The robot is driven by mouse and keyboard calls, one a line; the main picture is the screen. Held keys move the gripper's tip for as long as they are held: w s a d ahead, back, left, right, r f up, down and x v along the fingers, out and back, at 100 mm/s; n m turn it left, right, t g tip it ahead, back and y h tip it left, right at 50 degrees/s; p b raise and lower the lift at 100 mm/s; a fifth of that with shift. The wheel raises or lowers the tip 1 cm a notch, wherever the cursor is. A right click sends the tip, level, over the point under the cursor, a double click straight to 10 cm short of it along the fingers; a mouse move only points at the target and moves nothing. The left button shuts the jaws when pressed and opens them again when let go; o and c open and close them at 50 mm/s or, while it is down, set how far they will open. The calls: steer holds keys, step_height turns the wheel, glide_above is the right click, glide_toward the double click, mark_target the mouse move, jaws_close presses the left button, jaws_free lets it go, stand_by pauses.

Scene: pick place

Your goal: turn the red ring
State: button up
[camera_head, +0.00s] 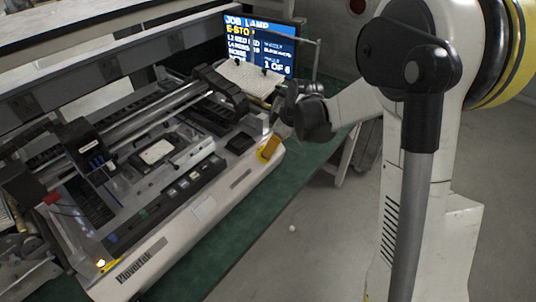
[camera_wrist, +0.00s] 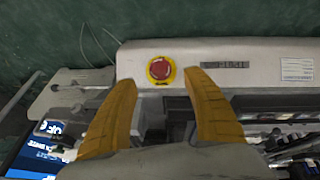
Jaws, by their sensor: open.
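The red ring (camera_wrist: 160,69) shows in the wrist view as a round red knob on a yellow disc, on the pale front panel (camera_wrist: 200,52) of the machine. My gripper (camera_wrist: 162,80) is open, with its two ochre fingers apart. In the wrist view the knob appears between and just beyond the fingertips; I cannot tell whether they touch it. In the head view my gripper (camera_head: 270,148) is at the right end of the machine's front, and the red knob cannot be made out there.
The pale machine (camera_head: 150,262), with rails and dark carriages, stands on a green bench (camera_head: 287,172). A lit screen (camera_head: 265,45) stands behind its right end. A dark plate (camera_wrist: 224,65) and a white label (camera_wrist: 297,69) lie right of the knob. The floor at right is mostly clear.

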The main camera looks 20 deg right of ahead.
steer(key=b+x, duration=0.2)
steer(key=x, duration=0.5)
steer(key=shift+w+f, duration=0.1)
steer(key=shift+f, duration=0.05)
steer(key=c, duration=1.2)
